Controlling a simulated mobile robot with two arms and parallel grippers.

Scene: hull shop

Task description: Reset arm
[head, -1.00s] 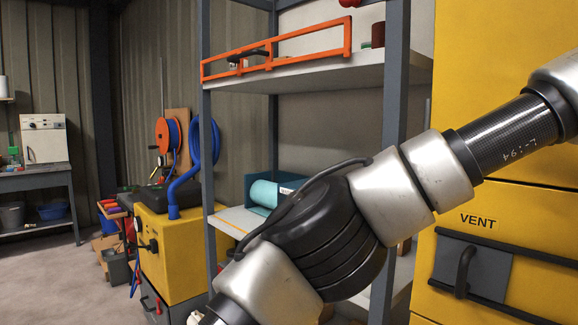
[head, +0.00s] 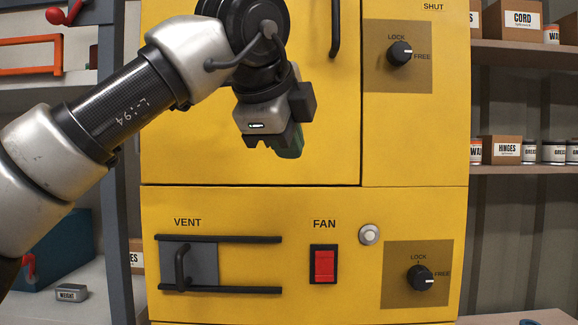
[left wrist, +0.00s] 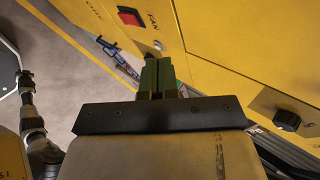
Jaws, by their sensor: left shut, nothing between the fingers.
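My left arm comes in from the left in the head view, in front of the yellow cabinet (head: 220,215). My left gripper (head: 291,146) hangs from it before the upper door, above the FAN label. Its dark green fingers point down. In the left wrist view the fingers (left wrist: 157,72) are together with nothing between them, near the yellow cabinet front.
The cabinet front carries a VENT slide with a handle (head: 181,267), a red FAN switch (head: 324,265), an upper knob (head: 399,53) and a lower knob (head: 421,278). Shelves with boxes (head: 501,150) and jars stand at the right. A blue bin (head: 58,250) is at the left.

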